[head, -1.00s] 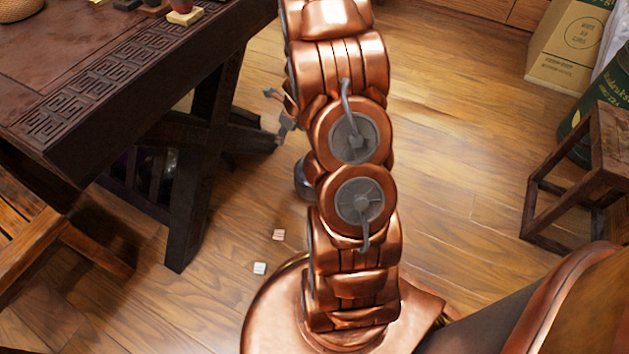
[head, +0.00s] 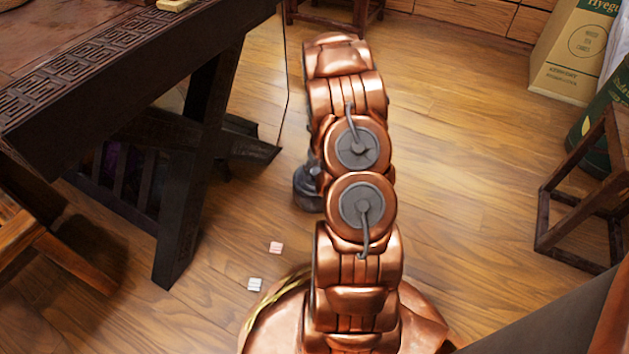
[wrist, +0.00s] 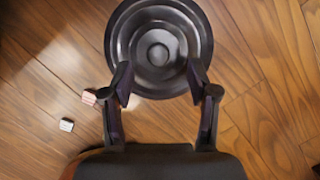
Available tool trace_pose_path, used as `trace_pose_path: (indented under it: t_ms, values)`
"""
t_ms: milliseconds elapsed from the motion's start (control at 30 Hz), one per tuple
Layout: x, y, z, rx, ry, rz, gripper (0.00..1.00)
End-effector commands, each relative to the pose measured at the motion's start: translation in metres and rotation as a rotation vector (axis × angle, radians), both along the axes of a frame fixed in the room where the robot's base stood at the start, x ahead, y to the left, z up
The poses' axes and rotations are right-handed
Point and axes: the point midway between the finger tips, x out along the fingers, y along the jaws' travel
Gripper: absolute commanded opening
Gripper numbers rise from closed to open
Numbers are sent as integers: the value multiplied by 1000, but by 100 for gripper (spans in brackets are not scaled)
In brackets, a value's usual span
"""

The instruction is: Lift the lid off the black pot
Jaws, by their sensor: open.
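The black pot (wrist: 119,28) stands on the wooden floor and is seen from above in the wrist view. Its dark round lid (wrist: 158,25) has a small knob (wrist: 158,54) in the middle. The lid appears to be seated on the pot. My gripper (wrist: 160,78) is open and empty, its two fingers at the lower left and lower right of the lid with the knob beyond and between them. I cannot tell the height gap. In the head view the pot (head: 307,190) shows partly behind my arm, which hides most of the gripper.
A pink block (head: 276,247) and a white block (head: 254,284) lie on the floor left of my base. A dark carved table (head: 110,85) stands at the left, a wooden stool (head: 590,185) at the right. Open floor (head: 460,150) lies between.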

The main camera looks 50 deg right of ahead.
Motion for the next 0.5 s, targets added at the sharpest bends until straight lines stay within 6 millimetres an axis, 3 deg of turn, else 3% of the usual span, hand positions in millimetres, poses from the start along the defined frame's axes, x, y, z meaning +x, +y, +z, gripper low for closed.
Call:
trace_pose_path:
  t_ms: [233,500]
  values:
    - [8,-2,-32,0,-1,2,59]
    - [13,-3,-38,-1,-3,2,59]
